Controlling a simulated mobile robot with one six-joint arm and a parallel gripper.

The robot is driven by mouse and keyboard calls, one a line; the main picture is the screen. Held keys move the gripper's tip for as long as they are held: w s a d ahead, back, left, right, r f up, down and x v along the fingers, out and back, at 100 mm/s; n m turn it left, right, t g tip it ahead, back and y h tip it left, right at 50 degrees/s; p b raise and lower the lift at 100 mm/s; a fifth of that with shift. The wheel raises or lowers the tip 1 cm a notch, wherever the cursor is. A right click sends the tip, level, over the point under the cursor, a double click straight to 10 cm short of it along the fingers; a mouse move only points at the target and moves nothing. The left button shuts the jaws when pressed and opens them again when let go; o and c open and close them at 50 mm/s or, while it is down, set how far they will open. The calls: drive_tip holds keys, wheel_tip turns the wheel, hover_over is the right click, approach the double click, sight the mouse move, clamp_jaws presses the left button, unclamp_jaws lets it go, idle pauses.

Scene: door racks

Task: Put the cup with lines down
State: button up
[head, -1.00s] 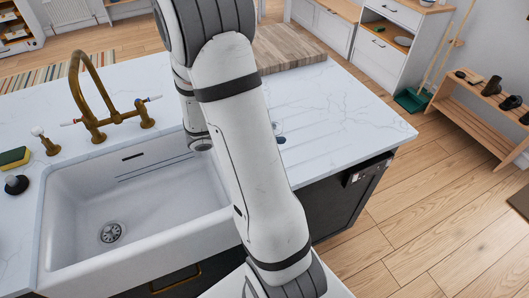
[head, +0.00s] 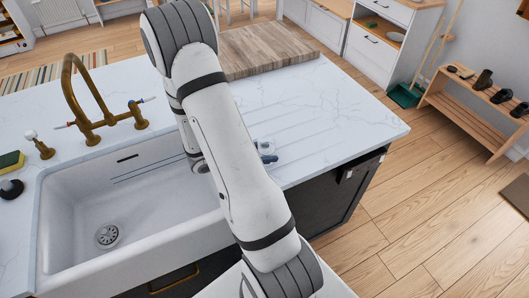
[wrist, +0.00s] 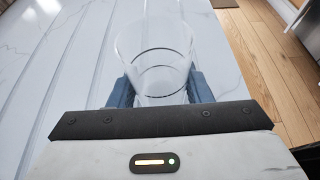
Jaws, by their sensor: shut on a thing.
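A clear glass cup (wrist: 153,48) with thin dark lines around it stands out between the blue fingers of my gripper (wrist: 161,90) in the wrist view. The fingers are shut on its sides. White marbled worktop shows through and around the cup. In the head view my gripper (head: 266,152) is partly visible just right of my arm, over the grooved part of the worktop (head: 325,125). The cup is not clear in the head view. Whether its base touches the worktop I cannot tell.
The white sink (head: 140,215) with a brass tap (head: 95,100) lies to the left. A wooden board (head: 262,50) lies at the worktop's far side. The worktop right of my gripper is clear to its edge. A sponge (head: 11,161) is at the far left.

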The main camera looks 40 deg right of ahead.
drive_tip(key=shift+f, duration=0.2)
drive_tip(key=o, duration=1)
drive_tip(key=shift+r, duration=0.1)
